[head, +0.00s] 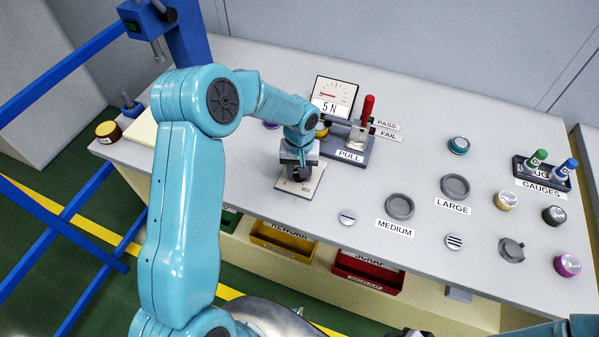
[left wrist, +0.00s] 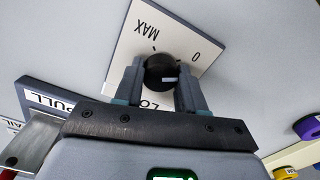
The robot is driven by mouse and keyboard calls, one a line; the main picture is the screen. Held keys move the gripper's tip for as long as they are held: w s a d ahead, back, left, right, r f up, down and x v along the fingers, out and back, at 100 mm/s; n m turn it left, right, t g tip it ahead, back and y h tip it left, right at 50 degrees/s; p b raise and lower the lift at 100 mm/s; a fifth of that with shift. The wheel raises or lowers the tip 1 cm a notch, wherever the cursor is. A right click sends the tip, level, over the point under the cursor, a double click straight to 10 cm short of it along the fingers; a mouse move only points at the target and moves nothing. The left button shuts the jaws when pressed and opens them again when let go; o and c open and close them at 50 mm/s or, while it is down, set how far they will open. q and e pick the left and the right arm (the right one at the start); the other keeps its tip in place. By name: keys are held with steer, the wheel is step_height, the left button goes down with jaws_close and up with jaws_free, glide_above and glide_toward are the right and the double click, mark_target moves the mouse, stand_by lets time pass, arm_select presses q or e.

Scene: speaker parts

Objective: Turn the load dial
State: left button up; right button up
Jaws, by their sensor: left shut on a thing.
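The load dial is a black knob (left wrist: 160,72) on a white plate (left wrist: 183,30) marked MAX, 0 and a partly hidden word starting "LO". In the head view the plate (head: 312,186) lies on the bench left of the PULL fixture, and the knob is mostly hidden by my gripper. My left gripper (head: 299,168) points down over it. In the left wrist view its two fingers (left wrist: 160,82) are closed on opposite sides of the knob. The gauge (head: 333,95) behind reads 5 N. Only a dark edge of what seems my right gripper (head: 410,333) shows at the bottom.
The PULL fixture (head: 352,150) with a red-handled lever (head: 366,108) stands just right of the dial. Round MEDIUM (head: 400,206) and LARGE (head: 455,187) recesses and several loose knobs lie to the right. Rework (head: 283,240) and scrap (head: 367,272) bins sit below the front edge.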

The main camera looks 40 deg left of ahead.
arm_select(q)
steer(key=m+b, duration=0.1)
steer(key=m, duration=0.3)
steer(key=shift+m+b, duration=0.3)
steer(key=m, duration=0.5)
steer(key=shift+w+r+m+b, duration=0.1)
steer(key=shift+m+b, duration=0.2)
steer(key=shift+b, duration=0.1)
steer(key=m, duration=0.5)
steer(key=shift+r, duration=0.1)
steer(key=m, duration=0.5)
steer(key=shift+d+m+p, duration=0.1)
steer(key=shift+m+p, duration=0.2)
steer(key=o, duration=1.1)
steer(key=shift+c, duration=0.2)
step_height(320, 180, up, 16)
steer(key=shift+r, duration=0.15)
